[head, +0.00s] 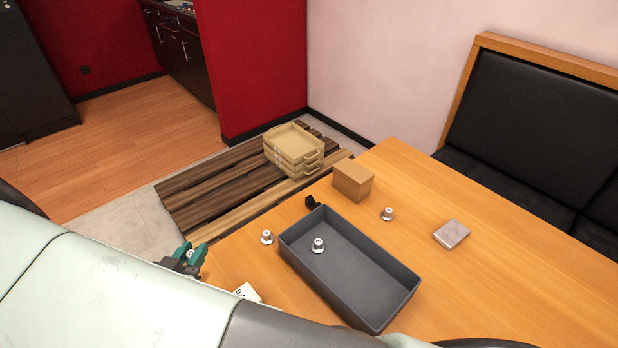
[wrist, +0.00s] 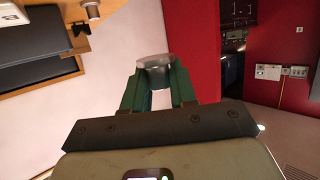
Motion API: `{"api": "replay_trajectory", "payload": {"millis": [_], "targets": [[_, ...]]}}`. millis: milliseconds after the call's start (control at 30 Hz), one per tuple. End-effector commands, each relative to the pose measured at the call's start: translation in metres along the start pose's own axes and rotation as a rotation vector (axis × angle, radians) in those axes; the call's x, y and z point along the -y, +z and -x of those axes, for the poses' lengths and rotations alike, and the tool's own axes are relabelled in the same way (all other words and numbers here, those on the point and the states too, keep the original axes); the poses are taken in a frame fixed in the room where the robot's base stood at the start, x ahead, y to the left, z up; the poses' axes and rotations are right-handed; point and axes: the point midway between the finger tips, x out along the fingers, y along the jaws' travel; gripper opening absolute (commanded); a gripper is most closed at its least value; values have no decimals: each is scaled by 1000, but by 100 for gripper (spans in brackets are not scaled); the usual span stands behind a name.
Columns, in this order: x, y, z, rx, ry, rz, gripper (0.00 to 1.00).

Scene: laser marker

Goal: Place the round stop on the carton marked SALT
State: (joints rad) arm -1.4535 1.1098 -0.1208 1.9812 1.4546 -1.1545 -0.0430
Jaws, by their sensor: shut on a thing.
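My gripper (head: 188,256) has green fingers and is off the table's left edge in the head view. In the wrist view, my gripper (wrist: 156,85) is shut on a silver-grey round stop (wrist: 154,62), held between the fingertips. A brown carton (head: 352,182) stands upright on the table beyond the tray, to the right of and apart from my gripper. No SALT marking can be read on it from here. A flat greyish box (head: 451,234) lies farther right; I cannot read any word on it either.
A dark grey tray (head: 400,300) on the wooden table holds one small round knob (head: 318,245). Similar knobs stand left (head: 267,238) and right (head: 387,214) of it. A white lettered card (head: 247,292) lies at the near edge. Stacked crates (head: 292,150) stand on a pallet behind.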

Motion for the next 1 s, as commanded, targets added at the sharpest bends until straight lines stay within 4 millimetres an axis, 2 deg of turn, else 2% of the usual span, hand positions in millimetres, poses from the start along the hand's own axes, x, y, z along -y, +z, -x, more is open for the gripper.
{"api": "replay_trajectory", "payload": {"millis": [167,267,400,467,600,800,900,1000], "targets": [[-28,-31,-67,1,137,-48,0],[-54,-53,-111,3,226,-77,0],[-99,-83,-167,4,343,-115,0],[-120,-95,-188,6,389,-130,0],[-176,-123,-233,4,496,-163,0],[-259,-158,-279,1,625,-204,0],[-292,-170,-292,-1,670,-216,0],[-316,-179,-301,-2,702,-224,0]]}}
